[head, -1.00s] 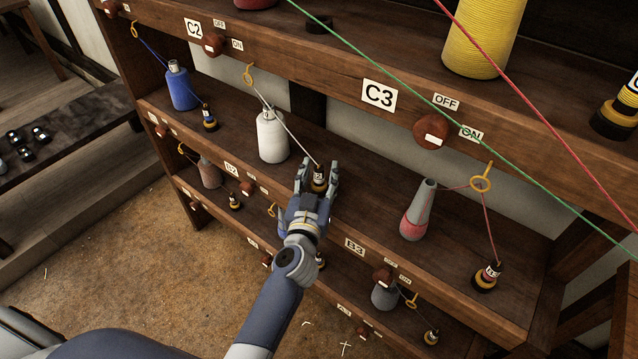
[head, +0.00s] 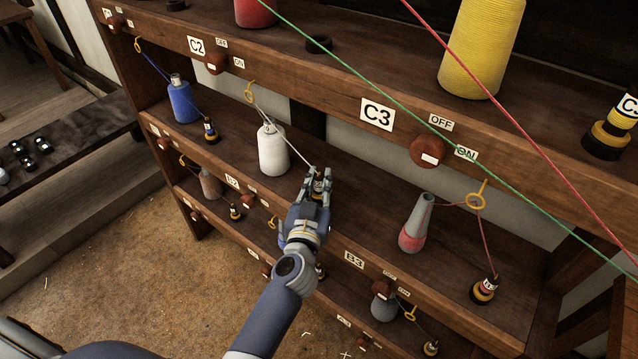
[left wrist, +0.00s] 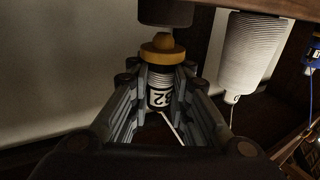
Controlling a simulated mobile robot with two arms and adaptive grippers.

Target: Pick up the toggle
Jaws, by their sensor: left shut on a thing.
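The toggle (head: 319,184) is a small dark peg with a white thread, standing on the middle shelf right of the white spool. My left gripper (head: 318,180) is shut on it, and the fingers hide most of it in the head view. In the left wrist view the toggle (left wrist: 160,83) lies between the two fingers, with white thread wound round it and a label that appears inverted. A yellow collar (left wrist: 162,53) shows just beyond the fingertips. I cannot tell whether the toggle is clear of the shelf. My right gripper is not in view.
The white spool (head: 272,150) stands left of my gripper, its thread running from a yellow eyelet (head: 250,92) to the toggle. A grey and red cone (head: 415,226) and another toggle (head: 485,288) stand to the right. Green and red lines cross above the shelf.

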